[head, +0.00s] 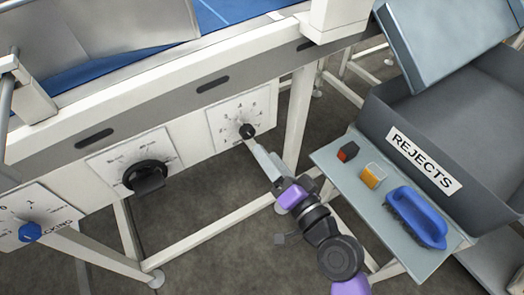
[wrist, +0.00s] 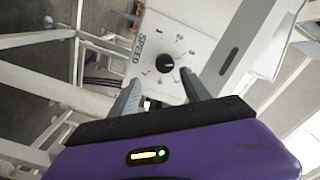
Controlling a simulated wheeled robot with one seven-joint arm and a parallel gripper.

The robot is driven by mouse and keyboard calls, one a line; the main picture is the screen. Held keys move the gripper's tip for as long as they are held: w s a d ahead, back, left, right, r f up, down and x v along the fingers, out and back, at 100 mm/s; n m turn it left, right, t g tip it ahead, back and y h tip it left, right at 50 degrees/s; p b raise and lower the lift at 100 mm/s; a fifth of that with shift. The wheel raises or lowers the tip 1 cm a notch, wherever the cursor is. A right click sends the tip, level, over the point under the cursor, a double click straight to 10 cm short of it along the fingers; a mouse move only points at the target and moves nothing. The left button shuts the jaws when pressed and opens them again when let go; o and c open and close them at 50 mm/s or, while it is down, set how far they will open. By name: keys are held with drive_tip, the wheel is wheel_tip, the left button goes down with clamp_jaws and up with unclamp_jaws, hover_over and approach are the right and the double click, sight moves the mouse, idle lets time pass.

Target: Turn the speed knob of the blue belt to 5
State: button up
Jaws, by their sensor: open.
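The speed knob (head: 247,131) is a small black knob on a white dial plate (head: 228,112) with numbers, on the side of the blue belt's (head: 222,12) frame. In the wrist view the knob (wrist: 166,63) sits on a plate lettered SPEED (wrist: 138,46), ahead of my fingers. My gripper (head: 256,147) is just in front of the knob in the head view. In the wrist view my gripper (wrist: 160,90) has its two fingers spread, with nothing between them. The knob's pointer direction is too small to read surely.
A larger black knob (head: 146,175) and a blue knob (head: 30,232) sit on plates to the left. A REJECTS bin (head: 390,100) stands right, with a shelf (head: 335,158) holding a blue brush (head: 415,217), an orange-and-clear item (head: 373,175) and a dark red-faced block (head: 348,151). A frame leg (head: 298,120) stands close right.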

sight(250, 136)
drive_tip(key=w+a+n, duration=0.1)
drive_tip(key=n, duration=0.2)
drive_tip(key=w+a+n, duration=0.1)
drive_tip(key=w+n, duration=0.1)
drive_tip(key=n, duration=0.1)
drive_tip(key=w+a+n, duration=0.1)
drive_tip(key=a+n, duration=0.1)
drive_tip(key=n, duration=0.2)
drive_tip(key=shift+w+r+p, duration=0.2)
drive_tip(key=shift+w+p, duration=0.1)
drive_tip(key=shift+w, duration=0.1)
clamp_jaws()
